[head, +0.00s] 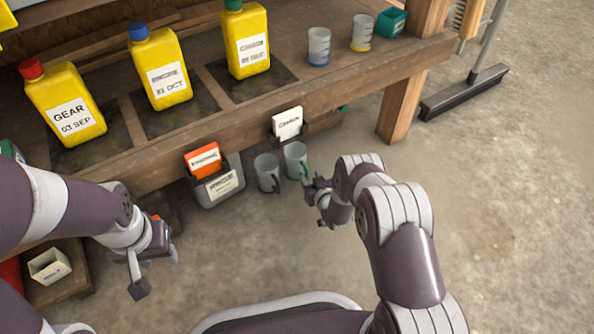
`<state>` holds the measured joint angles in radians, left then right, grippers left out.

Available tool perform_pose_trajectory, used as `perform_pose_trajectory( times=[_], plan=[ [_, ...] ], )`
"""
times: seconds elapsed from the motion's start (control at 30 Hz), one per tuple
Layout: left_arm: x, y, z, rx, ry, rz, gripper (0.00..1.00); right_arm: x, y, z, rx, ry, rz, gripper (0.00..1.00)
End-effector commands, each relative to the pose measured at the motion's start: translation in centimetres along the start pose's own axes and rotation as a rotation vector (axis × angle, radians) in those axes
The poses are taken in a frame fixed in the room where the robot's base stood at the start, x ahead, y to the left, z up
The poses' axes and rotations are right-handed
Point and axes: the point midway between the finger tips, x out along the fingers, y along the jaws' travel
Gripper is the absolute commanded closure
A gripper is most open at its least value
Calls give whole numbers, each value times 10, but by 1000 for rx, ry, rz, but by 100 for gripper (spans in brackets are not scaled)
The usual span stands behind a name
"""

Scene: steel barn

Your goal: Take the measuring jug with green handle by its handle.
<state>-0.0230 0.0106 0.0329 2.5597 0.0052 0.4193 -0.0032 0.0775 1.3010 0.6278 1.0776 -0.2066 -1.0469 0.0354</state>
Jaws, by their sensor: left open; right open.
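The measuring jug with green handle (295,154) is a grey, see-through cup below the front edge of the bench. Its green handle (305,168) is on the side toward my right gripper. My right gripper (314,193) is open, just right of and below the handle in the picture; I cannot tell whether a finger touches it. A similar grey jug with a dark handle (266,172) is close on the left. My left gripper (152,268) is open and empty at lower left, well away from the jugs.
The wooden bench (225,118) holds several yellow oil bottles (166,75), a blue-based jug (319,47) and a yellow-based jug (362,33). A grey bin with an orange item (216,184) is left of the lower jugs. Concrete floor on the right is clear, except a broom (463,93).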

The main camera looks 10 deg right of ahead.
Motion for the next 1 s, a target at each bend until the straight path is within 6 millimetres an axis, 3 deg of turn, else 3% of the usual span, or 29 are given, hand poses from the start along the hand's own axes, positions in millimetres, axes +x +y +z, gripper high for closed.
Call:
perform_pose_trajectory(
  times=[0.03, 0.13, 0.23, 0.47, 0.6, 1.0],
  plan=[
    [23, 0, 3, 0, -1, 0, 57, 14, 1, 12, -1, 2, 0, 56],
    [39, 0, 5, 0, -1, 0, 57, 30, 2, 12, -2, 2, -1, 56],
    [44, 0, 6, 0, -1, 0, 57, 40, 2, 8, -1, 1, 0, 56],
    [41, 0, 5, 0, -1, 0, 57, 40, 2, 3, 0, -2, 0, 56],
    [41, 0, 5, 0, -1, 0, 57, 40, 2, 3, 0, -2, 0, 100],
    [35, 0, 4, 0, -1, 0, 57, 38, 2, -3, -1, -1, 0, 100]
  ],
)
